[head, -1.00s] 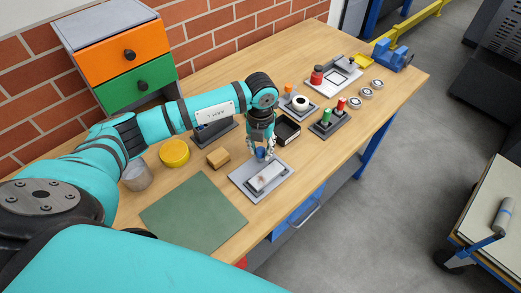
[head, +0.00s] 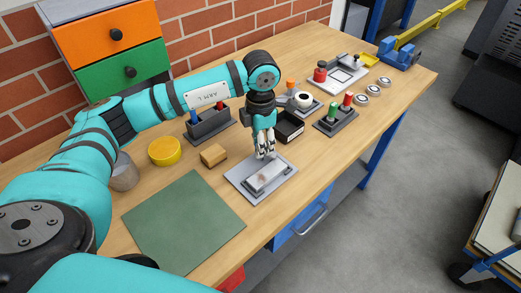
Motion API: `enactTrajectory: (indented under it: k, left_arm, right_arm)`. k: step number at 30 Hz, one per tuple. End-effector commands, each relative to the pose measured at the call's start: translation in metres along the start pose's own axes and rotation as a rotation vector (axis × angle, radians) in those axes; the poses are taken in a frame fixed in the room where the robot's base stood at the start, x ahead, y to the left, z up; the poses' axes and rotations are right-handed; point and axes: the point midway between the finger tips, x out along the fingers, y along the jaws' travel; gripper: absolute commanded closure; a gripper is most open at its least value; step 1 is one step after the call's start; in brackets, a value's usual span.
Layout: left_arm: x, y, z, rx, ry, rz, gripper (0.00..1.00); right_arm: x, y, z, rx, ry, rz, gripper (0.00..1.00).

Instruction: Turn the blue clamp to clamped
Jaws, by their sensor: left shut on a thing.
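My left gripper (head: 265,154) points down at the back edge of a grey plate (head: 238,178) on the wooden workbench. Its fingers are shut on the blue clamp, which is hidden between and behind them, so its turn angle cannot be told. A pale metal block (head: 266,178) lies on the plate just in front of the fingertips. My right gripper is not in view.
A green mat (head: 183,222) lies front left. A wooden block (head: 213,155), yellow round tin (head: 165,151) and dark rack (head: 210,128) stand left of the gripper. A black open box (head: 290,128) is close on its right, and a blue vise (head: 398,54) sits far right.

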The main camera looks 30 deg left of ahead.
Motion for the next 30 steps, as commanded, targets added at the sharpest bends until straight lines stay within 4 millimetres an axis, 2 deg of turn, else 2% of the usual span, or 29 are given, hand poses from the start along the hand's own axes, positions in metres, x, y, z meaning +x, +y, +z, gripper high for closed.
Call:
enactTrajectory:
  k: [1, 3, 12, 21, 30]
  left_arm:
    - [0.004, 0.001, 0.001, 0.044, -0.005, 0.002, 1.00]
    - [0.003, 0.001, 0.001, 0.107, -0.005, 0.003, 1.00]
    - [0.002, 0.001, 0.001, 0.333, -0.004, 0.003, 1.00]
    - [0.000, 0.001, 0.001, 0.456, -0.004, 0.003, 1.00]
    - [-0.002, 0.001, 0.001, 0.488, -0.004, 0.002, 1.00]
  right_arm:
    - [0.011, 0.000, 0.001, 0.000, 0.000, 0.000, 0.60]
    - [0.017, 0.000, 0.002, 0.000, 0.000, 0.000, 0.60]
    - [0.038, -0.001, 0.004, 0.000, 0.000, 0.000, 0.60]
    - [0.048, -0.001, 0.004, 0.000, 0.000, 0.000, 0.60]
    - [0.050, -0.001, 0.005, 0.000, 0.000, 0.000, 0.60]
